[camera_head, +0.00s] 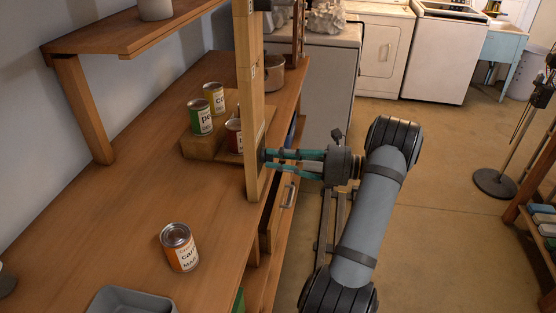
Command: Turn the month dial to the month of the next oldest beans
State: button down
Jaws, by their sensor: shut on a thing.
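My gripper (268,160) reaches left to the upright wooden post (254,120). Its teal fingers are shut on a small dark knob at the post's right face, which I take to be the month dial; its markings cannot be read from here. A green can (200,122) and a yellow can (214,98) stand on a wooden stand behind the post. A red can (233,137) is partly hidden by the post, its label unreadable. An orange-and-white can (180,248) stands upright alone on the bench, its label reading something like "carr" and "MAR". No can is clearly labelled beans.
The wooden bench (120,210) is mostly clear around the orange can. A grey bin (131,301) is at the near edge. A wooden stand (205,147) and a pot (274,74) are farther back. A drawer with a handle (289,194) sits below my gripper.

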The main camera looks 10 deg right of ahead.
jog(key=c, duration=1.6)
grip_release()
jog(key=shift+o, duration=0.3)
jog(key=v, duration=1.2)
jog(key=shift+r, duration=0.1)
